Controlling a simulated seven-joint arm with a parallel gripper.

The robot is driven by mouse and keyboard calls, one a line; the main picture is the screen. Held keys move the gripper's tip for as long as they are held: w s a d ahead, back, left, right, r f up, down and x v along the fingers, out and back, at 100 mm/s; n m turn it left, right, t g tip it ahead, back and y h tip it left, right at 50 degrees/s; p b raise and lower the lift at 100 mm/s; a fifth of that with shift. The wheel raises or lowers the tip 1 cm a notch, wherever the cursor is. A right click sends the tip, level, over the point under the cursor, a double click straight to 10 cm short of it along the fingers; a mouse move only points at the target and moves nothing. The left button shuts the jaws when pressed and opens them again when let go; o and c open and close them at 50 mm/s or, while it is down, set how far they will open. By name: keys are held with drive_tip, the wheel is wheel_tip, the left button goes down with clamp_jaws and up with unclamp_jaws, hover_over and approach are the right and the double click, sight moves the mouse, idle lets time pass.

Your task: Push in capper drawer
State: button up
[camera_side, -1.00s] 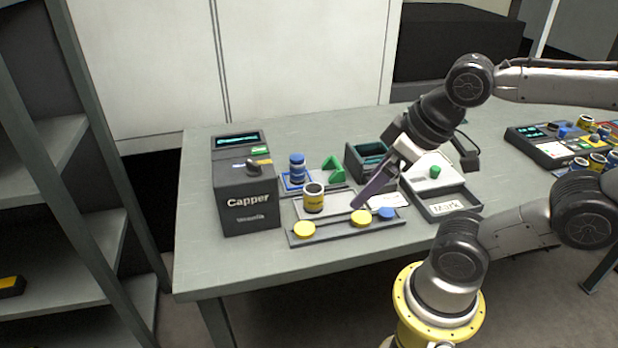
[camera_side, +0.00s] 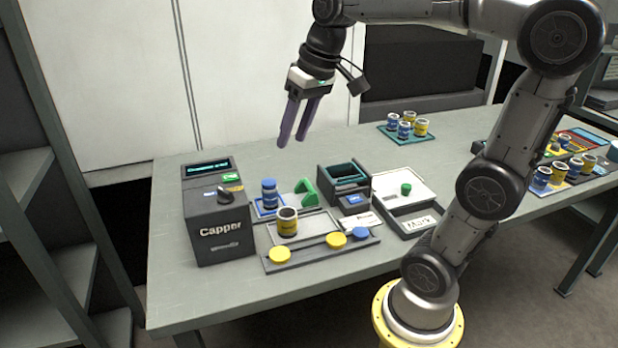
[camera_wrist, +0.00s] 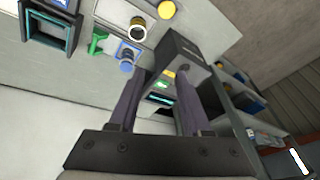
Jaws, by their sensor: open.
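The capper (camera_side: 220,236) is a dark grey box labelled "Capper" at the left end of the table, with a lit screen and a dark knob on top. It also shows in the wrist view (camera_wrist: 180,50). A light grey tray (camera_side: 318,222), which looks like its drawer, lies to its right and carries an open yellow jar (camera_side: 287,227). I cannot tell how far the drawer sticks out. My gripper (camera_side: 291,142) is open and empty, high above the table behind the capper. In the wrist view its fingers (camera_wrist: 159,78) point toward the capper.
A blue jar (camera_side: 269,196) stands by a green bracket (camera_side: 307,193) behind the tray. A strip (camera_side: 308,249) with yellow and blue caps lies in front. A dark teal-lined box (camera_side: 344,183) and a white-lidded station (camera_side: 425,187) stand to the right. Shelves are at far left.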

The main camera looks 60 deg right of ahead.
drive_tip(key=w+d+f+m+g, duration=0.1)
drive_tip(key=w+d+f+m, duration=0.15)
drive_tip(key=d, duration=0.35)
drive_tip(key=w+d+f+m, duration=0.1)
drive_tip(key=w+d, duration=0.2)
drive_tip(key=d, duration=0.2)
drive_tip(key=m+g+y, duration=0.1)
drive_tip(key=m, duration=0.1)
approach(308, 182)
drive_tip(key=f, duration=0.5)
drive_tip(key=w+a+f, duration=0.1)
drive_tip(key=f, duration=0.2)
clamp_jaws()
drive_tip(key=shift+w+r, duration=0.1)
idle(0.3)
